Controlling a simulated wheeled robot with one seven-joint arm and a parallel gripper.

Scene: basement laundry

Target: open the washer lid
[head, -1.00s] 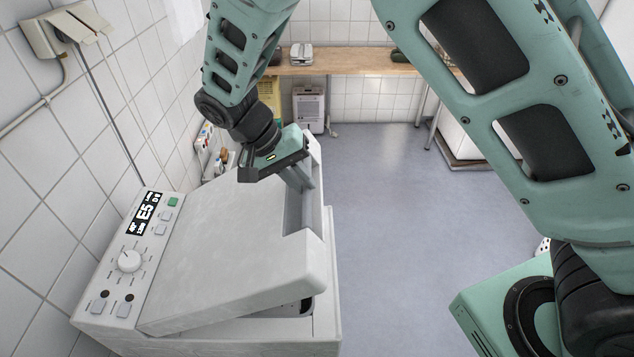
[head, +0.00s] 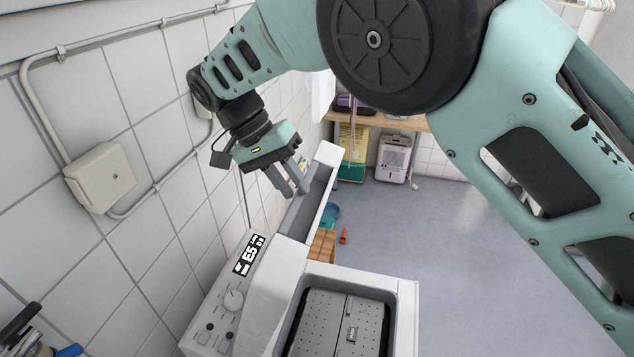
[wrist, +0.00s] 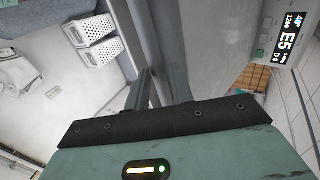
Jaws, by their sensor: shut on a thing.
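The white top-loading washer (head: 408,300) stands against the left wall in the head view, its tub opening (head: 345,325) exposed. Its lid (head: 322,200) stands raised steeply, with a recessed grip along its free edge. My gripper (head: 292,187) is at this recess, its fingers shut on the lid's edge. In the wrist view the fingers (wrist: 165,92) reach into the grey recess of the lid (wrist: 185,45); the exact contact is partly hidden. The control panel (head: 232,300) with its display shows beside the lid.
A junction box (head: 100,178) and conduit are on the tiled wall close to my arm. A wooden crate (head: 322,245) sits beyond the washer. A white appliance (head: 393,158) stands under the back bench. The floor (head: 460,230) to the right is clear.

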